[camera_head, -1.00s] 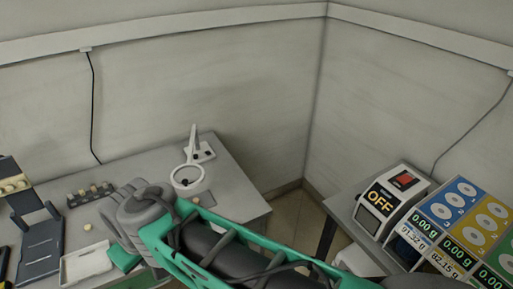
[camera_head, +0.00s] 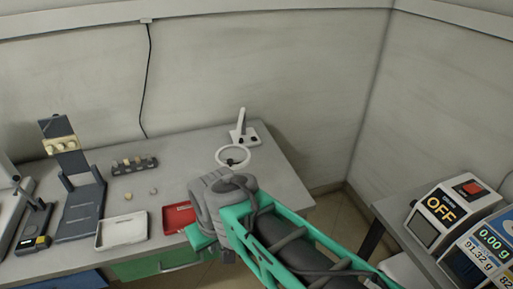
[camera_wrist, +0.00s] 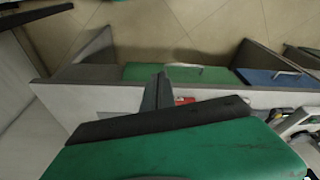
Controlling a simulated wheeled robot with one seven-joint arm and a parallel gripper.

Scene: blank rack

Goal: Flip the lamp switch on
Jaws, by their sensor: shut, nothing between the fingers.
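The lamp (camera_head: 222,163) is a white ring on a stand at the back right of the grey table, in the head view. Its white base (camera_head: 252,140) carries small dark spots; I cannot tell which is the switch or how it is set. My gripper (camera_wrist: 158,92) is shut and empty in the wrist view, pointing toward the table's front edge and drawers. In the head view my arm comes in from the lower right, and its wrist is in front of the lamp, apart from it. The fingertips are mostly hidden there. The lamp is not visible in the wrist view.
A red tray (camera_head: 177,217) lies beside my wrist, with a white tray (camera_head: 122,231) left of it. A rack of small pieces (camera_head: 134,165) and a dark stand (camera_head: 80,212) are farther left. A device reading OFF (camera_head: 441,209) stands on the right table.

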